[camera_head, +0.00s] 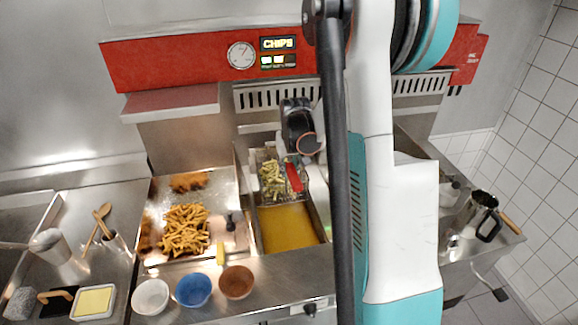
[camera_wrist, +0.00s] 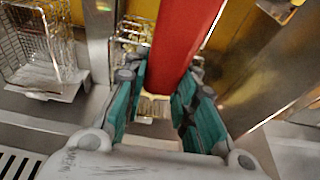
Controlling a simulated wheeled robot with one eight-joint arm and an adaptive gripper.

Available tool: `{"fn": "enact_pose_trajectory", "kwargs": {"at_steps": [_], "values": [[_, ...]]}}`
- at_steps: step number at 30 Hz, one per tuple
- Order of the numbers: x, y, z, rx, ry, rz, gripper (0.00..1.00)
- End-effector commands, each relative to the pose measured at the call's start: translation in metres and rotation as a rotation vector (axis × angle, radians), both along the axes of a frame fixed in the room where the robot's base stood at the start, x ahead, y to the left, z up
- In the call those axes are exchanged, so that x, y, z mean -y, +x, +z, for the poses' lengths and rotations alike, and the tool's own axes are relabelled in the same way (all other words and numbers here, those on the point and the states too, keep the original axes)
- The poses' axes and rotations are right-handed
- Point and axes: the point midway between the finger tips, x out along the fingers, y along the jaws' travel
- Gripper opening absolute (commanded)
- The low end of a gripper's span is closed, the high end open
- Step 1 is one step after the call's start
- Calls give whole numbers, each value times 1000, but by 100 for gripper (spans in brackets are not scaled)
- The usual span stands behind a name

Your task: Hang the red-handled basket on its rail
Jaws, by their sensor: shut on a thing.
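The wire basket (camera_head: 271,181) with pale fries in it is at the back of the fryer tank of yellow oil (camera_head: 288,230). Its red handle (camera_head: 293,177) points up and toward the front. My gripper (camera_wrist: 165,78) is shut on the red handle (camera_wrist: 183,35), with a teal finger on each side. In the head view my gripper (camera_head: 303,160) is over the back of the tank. Wires of the held basket show behind the fingers in the wrist view. Whether the basket touches the rail at the back cannot be told; my gripper and arm cover part of that area.
A second wire basket (camera_wrist: 40,45) stands left in the wrist view. A tray of fries (camera_head: 185,228) lies left of the tank. White, blue (camera_head: 194,290) and brown bowls line the front edge. A metal jug (camera_head: 470,222) stands right. My arm hides the counter's middle right.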

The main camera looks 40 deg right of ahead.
Motion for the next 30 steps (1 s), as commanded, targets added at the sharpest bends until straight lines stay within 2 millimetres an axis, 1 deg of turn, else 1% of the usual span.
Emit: {"fn": "enact_pose_trajectory", "kwargs": {"at_steps": [5,15,23,24,27,30], "values": [[0,0,-1,1,0,0,0],[0,0,-14,1,0,0,0],[0,0,-14,-1,0,0,0],[0,0,-14,-1,0,0,28],[0,0,-14,-1,0,0,49],[0,0,-14,0,0,0,49]]}}
